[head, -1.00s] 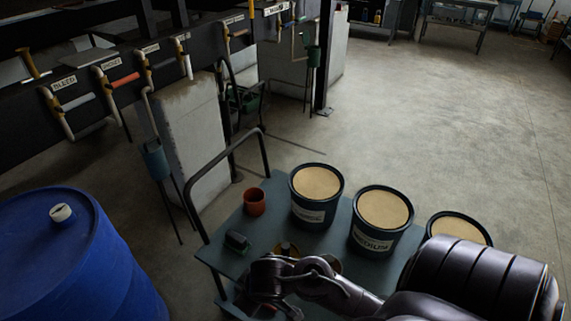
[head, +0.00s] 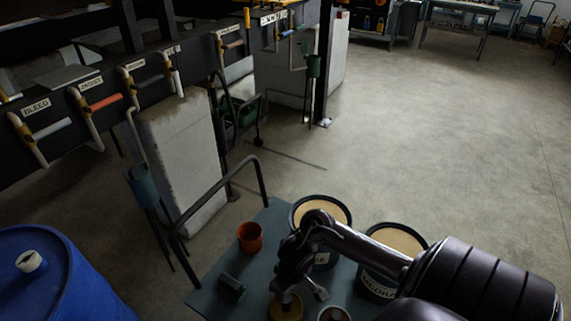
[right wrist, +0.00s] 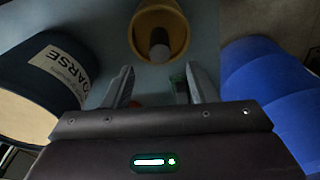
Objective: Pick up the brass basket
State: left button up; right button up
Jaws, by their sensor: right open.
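A round brass-coloured vessel, which looks like the brass basket (head: 285,309), stands on the blue-grey cart top (head: 255,292) at the bottom of the head view. In the right wrist view the brass basket (right wrist: 175,22) is at the top centre, with a dark and grey rounded thing at its middle. My right gripper (head: 303,294) is open and points down over the cart, close to the basket. In the right wrist view the fingers of my right gripper (right wrist: 156,86) are apart, with the basket beyond them and nothing held. My left gripper is not in view.
Large sand-coloured-topped buckets (head: 397,238) stand behind my right arm; one labelled COARSE (right wrist: 50,65) is near the gripper. A red cup (head: 250,237), a dark green block (head: 231,288) and another round vessel (head: 334,315) share the cart. A blue drum (head: 60,285) stands left.

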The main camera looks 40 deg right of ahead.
aim_at(287, 300)
jog(key=shift+s+f, duration=0.1)
jog(key=shift+f, duration=0.2)
notch_tip(287, 300, down, 4)
jog(key=shift+a+r+b, duration=0.1)
jog(key=shift+a+b, duration=0.05)
jog(key=shift+b, duration=0.7)
jog(key=shift+w+f+b, duration=0.15)
jog(key=shift+f, duration=0.45)
jog(key=shift+w+f+b, duration=0.15)
jog(key=shift+f, duration=0.65)
jog(key=c, duration=0.5)
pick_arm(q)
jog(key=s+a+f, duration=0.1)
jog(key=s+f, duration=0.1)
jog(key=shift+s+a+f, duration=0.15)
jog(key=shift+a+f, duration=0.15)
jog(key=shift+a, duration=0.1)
pick_arm(e)
jog(key=shift+w, duration=0.1)
grip_shut()
